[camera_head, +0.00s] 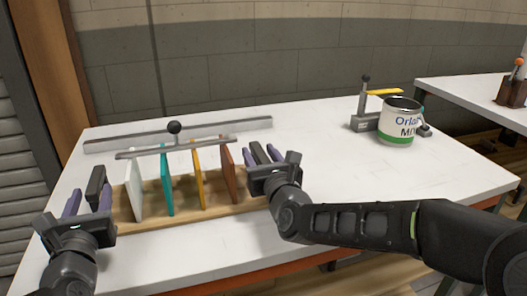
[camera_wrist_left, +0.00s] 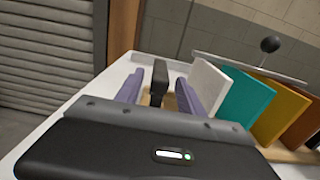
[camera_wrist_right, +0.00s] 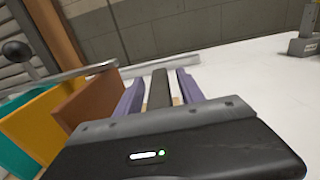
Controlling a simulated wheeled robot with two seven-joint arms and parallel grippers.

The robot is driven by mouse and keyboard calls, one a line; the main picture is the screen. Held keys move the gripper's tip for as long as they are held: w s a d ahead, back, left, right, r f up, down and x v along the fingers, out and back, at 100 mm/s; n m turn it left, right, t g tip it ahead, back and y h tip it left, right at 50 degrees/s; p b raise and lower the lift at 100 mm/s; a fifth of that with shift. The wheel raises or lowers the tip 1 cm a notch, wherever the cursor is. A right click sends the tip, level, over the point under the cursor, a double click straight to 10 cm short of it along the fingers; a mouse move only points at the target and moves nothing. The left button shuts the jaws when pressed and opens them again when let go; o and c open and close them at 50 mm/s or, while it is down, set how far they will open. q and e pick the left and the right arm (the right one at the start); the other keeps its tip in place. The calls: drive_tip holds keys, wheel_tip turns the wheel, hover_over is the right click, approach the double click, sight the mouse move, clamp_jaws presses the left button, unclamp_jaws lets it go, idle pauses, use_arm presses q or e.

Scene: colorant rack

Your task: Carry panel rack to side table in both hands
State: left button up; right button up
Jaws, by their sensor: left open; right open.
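The panel rack (camera_head: 190,213) stands on the white table, a wooden base with white (camera_head: 134,188), teal (camera_head: 166,182), yellow (camera_head: 197,178) and brown (camera_head: 228,172) panels upright in it. A dark upright handle rises at its left end (camera_wrist_left: 160,78) and another at its right end (camera_wrist_right: 159,88). My left gripper (camera_head: 88,200) is open, its purple fingers on either side of the left handle. My right gripper (camera_head: 262,155) is open, its fingers on either side of the right handle. Contact cannot be told. The side table (camera_head: 455,95) is at the right.
A grey bar with a black knob (camera_head: 174,127) lies across, at or just behind the panel tops. A long grey rail (camera_head: 255,124) is behind. A labelled can (camera_head: 399,122) and a grey clamp device (camera_head: 364,122) stand right. A brown block (camera_head: 512,92) sits on the side table.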

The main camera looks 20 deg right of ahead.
idle(0.4)
drive_tip(key=s, duration=0.7)
drive_tip(key=shift+s+d, duration=0.1)
drive_tip(key=shift+s, duration=0.15)
drive_tip(key=shift+s, duration=0.1)
